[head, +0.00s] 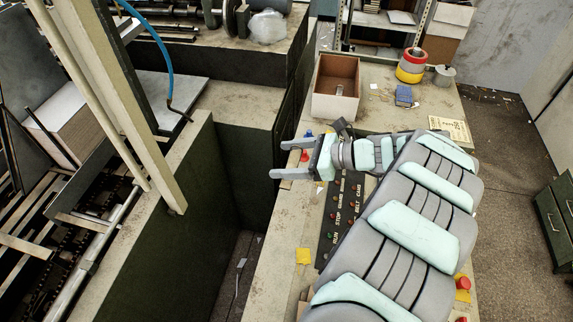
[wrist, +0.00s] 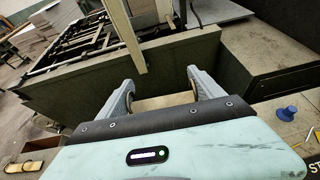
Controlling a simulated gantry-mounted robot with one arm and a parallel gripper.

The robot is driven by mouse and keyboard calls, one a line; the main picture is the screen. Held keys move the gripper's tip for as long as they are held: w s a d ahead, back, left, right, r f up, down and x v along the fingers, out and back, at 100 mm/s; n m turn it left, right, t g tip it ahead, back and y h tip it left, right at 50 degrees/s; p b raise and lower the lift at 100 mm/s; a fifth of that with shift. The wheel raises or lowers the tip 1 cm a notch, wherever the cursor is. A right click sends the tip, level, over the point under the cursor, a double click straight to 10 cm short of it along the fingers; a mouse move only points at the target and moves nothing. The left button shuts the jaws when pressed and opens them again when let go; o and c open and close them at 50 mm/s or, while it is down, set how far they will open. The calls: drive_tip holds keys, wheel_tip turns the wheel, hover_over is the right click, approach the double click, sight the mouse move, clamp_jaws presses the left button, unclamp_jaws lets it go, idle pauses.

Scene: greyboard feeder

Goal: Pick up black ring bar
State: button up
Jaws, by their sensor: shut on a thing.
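In the head view my gripper (head: 278,159) is over the left edge of the bench, pointing left. Its two grey fingers stand wide apart and I see nothing between them. In the wrist view my gripper (wrist: 163,92) also shows both fingers apart, with brown inner pads. Only a pale surface and the dark pit show through the gap. I cannot make out a black ring bar with certainty in either view.
The bench (head: 272,245) carries a black button panel (head: 333,222), a brown-lined box (head: 336,88) and a red-yellow roll (head: 411,66). A deep pit (head: 240,170) lies left of it, then a machine wall (head: 150,235). Pale posts (head: 120,110) rise there. A blue knob (wrist: 287,113) lies on the bench.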

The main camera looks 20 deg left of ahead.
wheel_tip(320, 180, up, 10)
drive_tip(key=p, duration=0.8)
